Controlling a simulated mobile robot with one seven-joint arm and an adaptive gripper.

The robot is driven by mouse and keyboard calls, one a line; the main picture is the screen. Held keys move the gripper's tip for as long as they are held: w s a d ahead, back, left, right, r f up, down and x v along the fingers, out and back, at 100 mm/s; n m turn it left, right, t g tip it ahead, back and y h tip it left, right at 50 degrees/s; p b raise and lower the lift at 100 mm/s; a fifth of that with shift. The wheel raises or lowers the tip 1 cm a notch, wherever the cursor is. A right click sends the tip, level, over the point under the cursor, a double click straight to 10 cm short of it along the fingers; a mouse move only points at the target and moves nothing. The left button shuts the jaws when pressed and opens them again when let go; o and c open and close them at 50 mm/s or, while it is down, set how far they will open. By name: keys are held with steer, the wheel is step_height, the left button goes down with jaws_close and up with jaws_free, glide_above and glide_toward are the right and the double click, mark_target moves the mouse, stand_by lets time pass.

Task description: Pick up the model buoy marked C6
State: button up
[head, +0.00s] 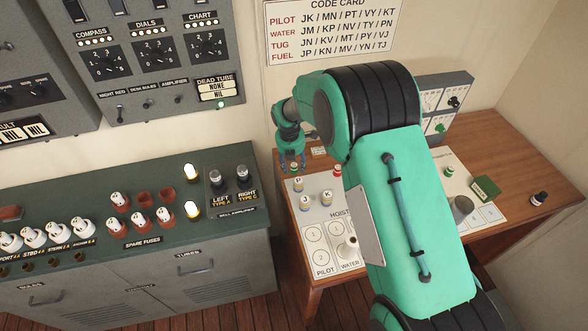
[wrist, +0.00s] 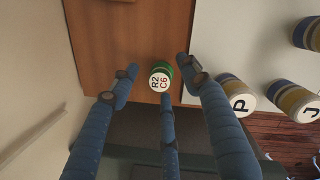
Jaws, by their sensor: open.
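The model buoy marked C6 (wrist: 161,78) shows in the wrist view. It has a white top lettered R2 and C6 and a green side, and it is on the brown wooden desk (wrist: 95,30). My gripper (head: 291,163) is open over the desk's left end in the head view. In the wrist view its blue fingers are spread around the buoy, one left, one right and one below it. Nothing is held. I cannot tell the height gap between fingertips and buoy. In the head view the buoy is too small or covered to make out surely.
Buoys P (wrist: 238,103) and J (wrist: 308,110) stand close to the right in the wrist view. Buoy K (head: 327,197) stands beside them on the white hoist sheet (head: 312,214). The green fuse cabinet (head: 95,215) is left of the desk, and the wall is behind.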

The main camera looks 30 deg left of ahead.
mark_target(294, 165)
steer(key=c, duration=0.9)
steer(key=shift+c, duration=0.2)
step_height(294, 165, up, 10)
steer(key=p, duration=0.1)
stand_by(0.3)
stand_by(0.5)
